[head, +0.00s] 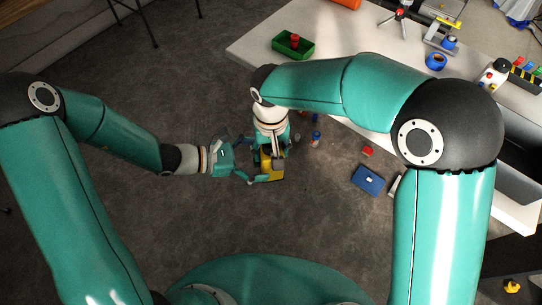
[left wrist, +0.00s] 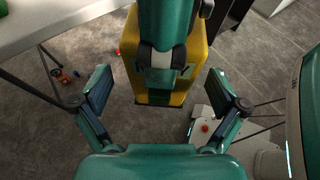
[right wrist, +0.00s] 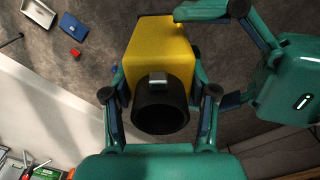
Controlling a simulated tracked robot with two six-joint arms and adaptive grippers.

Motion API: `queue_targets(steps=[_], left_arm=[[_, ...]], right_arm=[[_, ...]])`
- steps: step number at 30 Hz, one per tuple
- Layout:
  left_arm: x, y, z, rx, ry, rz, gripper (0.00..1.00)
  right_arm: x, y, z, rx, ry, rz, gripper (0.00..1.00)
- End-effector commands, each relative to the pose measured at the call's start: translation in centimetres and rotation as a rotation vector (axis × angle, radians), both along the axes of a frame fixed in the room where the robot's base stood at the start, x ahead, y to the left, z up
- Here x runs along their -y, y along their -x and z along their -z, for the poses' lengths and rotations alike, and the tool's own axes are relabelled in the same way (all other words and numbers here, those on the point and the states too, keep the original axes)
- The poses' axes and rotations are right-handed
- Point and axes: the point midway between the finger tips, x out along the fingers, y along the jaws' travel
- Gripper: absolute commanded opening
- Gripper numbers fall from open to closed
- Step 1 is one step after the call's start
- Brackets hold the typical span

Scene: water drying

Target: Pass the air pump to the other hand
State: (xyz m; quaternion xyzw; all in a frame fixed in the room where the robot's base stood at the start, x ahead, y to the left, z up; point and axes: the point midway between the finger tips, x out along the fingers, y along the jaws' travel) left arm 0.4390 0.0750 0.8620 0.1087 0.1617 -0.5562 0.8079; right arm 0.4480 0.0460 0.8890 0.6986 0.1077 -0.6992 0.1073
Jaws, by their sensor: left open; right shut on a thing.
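The air pump is a yellow box (head: 273,173) with a black round end (right wrist: 160,108), held in the air near the middle of the head view. My right gripper (head: 272,150) is shut on it, with its fingers on both sides in the right wrist view (right wrist: 160,95). My left gripper (head: 248,162) is open just left of the pump. In the left wrist view, the left fingers (left wrist: 158,85) are spread to either side of the yellow body (left wrist: 130,45). I see no clear contact between them and the pump. My right gripper hides part of the pump there.
A white table (head: 340,95) runs along the upper right, with a green tray (head: 293,45) near its edge. A blue box (head: 368,180) and a red block (head: 367,151) lie to the right, below the table edge. Dark floor is clear below the grippers.

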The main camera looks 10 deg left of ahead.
Motion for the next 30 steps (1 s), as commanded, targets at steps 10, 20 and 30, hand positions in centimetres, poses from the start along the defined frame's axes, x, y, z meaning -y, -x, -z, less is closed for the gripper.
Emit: queue_targets(steps=[10,20,30], left_arm=[[2.9,-1.1,1.3,0.000,-0.001,0.000,0.98],[3.0,-1.1,1.3,0.001,-0.001,0.000,0.91],[2.9,-1.2,1.3,0.001,-0.002,-0.001,0.35]], right_arm=[[0.0,0.0,0.0,0.001,0.000,0.000,0.17],[0.0,0.0,0.0,0.001,0.000,0.000,0.17],[0.0,0.0,0.0,-0.001,0.000,0.001,0.17]])
